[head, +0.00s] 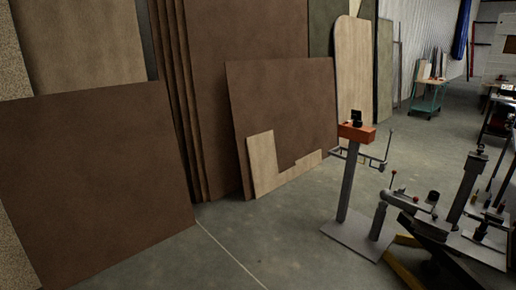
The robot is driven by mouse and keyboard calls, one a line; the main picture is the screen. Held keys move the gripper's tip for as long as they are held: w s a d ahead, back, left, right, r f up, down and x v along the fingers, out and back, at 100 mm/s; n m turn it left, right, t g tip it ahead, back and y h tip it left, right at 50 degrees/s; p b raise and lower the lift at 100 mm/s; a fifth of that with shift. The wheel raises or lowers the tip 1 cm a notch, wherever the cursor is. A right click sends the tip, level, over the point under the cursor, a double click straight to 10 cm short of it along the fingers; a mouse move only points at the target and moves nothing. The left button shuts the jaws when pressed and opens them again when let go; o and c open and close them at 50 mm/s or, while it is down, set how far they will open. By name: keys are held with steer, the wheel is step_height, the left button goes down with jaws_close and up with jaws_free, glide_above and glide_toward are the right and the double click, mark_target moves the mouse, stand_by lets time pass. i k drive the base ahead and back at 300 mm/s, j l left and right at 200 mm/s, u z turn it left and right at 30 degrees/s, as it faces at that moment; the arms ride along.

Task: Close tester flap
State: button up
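I cannot make out a tester flap for certain. A grey metal stand (345,190) stands upright on a flat base plate, right of centre in the head view. It carries an orange box (357,133) with a small black piece (357,118) on top. A thin metal bracket with upright prongs reaches out to both sides below the box. I cannot tell whether any part of it is a flap, open or closed. My gripper is not in view.
Large brown panels (95,180) lean at the left, with more boards behind. A pale cut board (275,165) leans near the middle. Grey metal machinery (440,215) with yellow legs crowds the lower right. A green cart (427,95) stands far back. The concrete floor (260,235) is clear in front.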

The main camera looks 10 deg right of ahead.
mark_target(356, 115)
steer(key=i+z, duration=0.2)
steer(key=i, duration=0.4)
steer(key=i+z, duration=0.15)
steer(key=i, duration=0.4)
steer(key=i+z, duration=0.2)
steer(key=i, duration=0.4)
steer(key=i+j+z, duration=0.2)
steer(key=i, duration=0.35)
steer(key=i+j, duration=0.3)
steer(key=i, duration=0.2)
steer(key=i+j, duration=0.75)
steer(key=k+j+u, duration=0.05)
steer(key=j, duration=0.05)
